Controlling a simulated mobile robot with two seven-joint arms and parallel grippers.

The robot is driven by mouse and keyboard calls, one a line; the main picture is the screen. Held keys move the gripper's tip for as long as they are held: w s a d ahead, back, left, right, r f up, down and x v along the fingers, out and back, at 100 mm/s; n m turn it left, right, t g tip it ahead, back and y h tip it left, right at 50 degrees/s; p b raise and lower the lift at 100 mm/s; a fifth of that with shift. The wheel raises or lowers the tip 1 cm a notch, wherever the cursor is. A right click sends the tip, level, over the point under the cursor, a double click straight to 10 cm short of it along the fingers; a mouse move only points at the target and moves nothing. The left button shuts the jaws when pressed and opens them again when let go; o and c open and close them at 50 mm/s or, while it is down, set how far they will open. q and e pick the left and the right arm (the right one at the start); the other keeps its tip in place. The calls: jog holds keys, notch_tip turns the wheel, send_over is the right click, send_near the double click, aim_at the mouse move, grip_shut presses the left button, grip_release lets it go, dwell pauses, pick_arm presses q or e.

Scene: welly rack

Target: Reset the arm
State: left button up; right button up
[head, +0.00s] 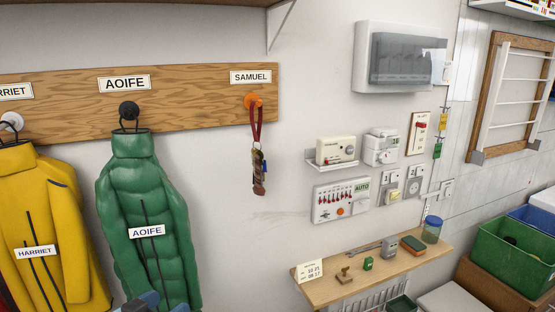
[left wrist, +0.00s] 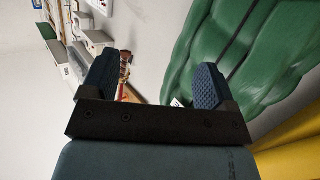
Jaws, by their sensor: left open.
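My left gripper (left wrist: 155,80) is open in the left wrist view, with its two dark blue padded fingers wide apart and nothing between them. Only a small blue part of it shows at the bottom edge of the head view (head: 148,301), in front of the lower end of the green jacket (head: 168,195). In the left wrist view the green jacket (left wrist: 275,55) is beside and beyond the right-hand finger. My right gripper is in neither view.
A wooden peg board (head: 60,105) holds the green jacket, a yellow jacket (head: 45,210) and a red lanyard with keys (head: 258,165). Switch boxes (head: 342,200) are on the wall above a small shelf (head: 325,291). Bare wall lies between the keys and boxes.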

pick_arm(q)
jog(key=s+d+f+n+g+y+p, duration=0.1)
jog(key=s+d+f+g+y+p, duration=0.1)
jog(key=s+f, duration=1.9)
notch_tip(320, 180, down, 4)
jog(key=shift+s+d+r+g+y, duration=0.1)
jog(key=shift+s+d+g+y, duration=0.15)
jog(key=shift+d+g+y, duration=0.5)
